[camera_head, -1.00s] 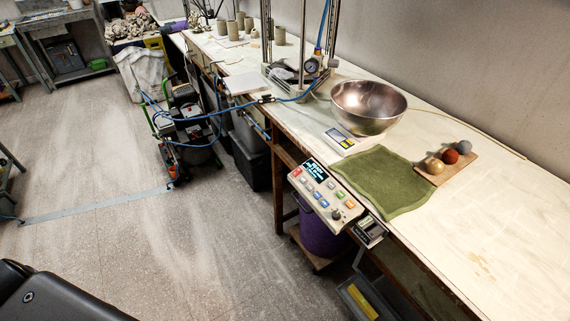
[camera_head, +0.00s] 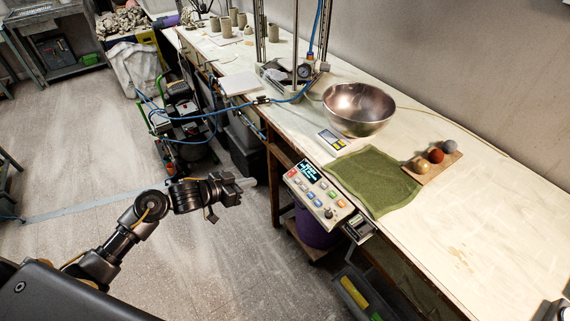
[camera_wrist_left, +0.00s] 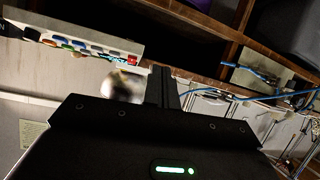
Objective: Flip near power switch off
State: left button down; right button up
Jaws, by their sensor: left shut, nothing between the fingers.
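A sloped control panel (camera_head: 319,192) with a small screen, coloured buttons and a dark knob is at the near edge of the bench. It also shows at the upper left in the left wrist view (camera_wrist_left: 75,42), with a red button at its end. A small boxed device (camera_head: 359,228) is beside the panel's near corner; I cannot make out a switch lever on it. My left gripper (camera_head: 246,183) is shut and empty, over the floor left of the panel and apart from it. In the left wrist view its dark fingers (camera_wrist_left: 165,86) point towards the bench side. My right gripper is not identifiable.
The bench (camera_head: 480,220) carries a green cloth (camera_head: 375,180), a metal bowl (camera_head: 358,108), a small scale (camera_head: 333,140) and a board with three balls (camera_head: 432,162). A purple bin (camera_head: 315,230) stands under the bench. The floor to the left is mostly clear.

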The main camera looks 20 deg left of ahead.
pick_arm(q)
notch_tip(320, 180, up, 9)
jog(key=s+d+m+h, duration=0.1)
jog(key=d+m, duration=0.1)
jog(key=shift+s+d+h, duration=0.25)
jog(key=shift+s+h, duration=0.05)
jog(key=shift+s, duration=0.1)
jog(key=shift+w+f, duration=0.1)
jog(key=p, duration=0.2)
send_over(292, 172)
jog(key=s+a, duration=0.3)
notch_tip(292, 172, down, 3)
jog(key=shift+w+d+f, duration=0.2)
jog(key=shift+w+f, duration=0.05)
jog(key=shift+f, duration=0.45)
jog(key=shift+w+d+f, duration=0.15)
jog(key=shift+w+f, duration=0.1)
jog(key=shift+f, duration=0.4)
jog(key=shift+w+d+f, duration=0.2)
jog(key=shift+w+f, duration=0.05)
jog(key=shift+f, duration=0.45)
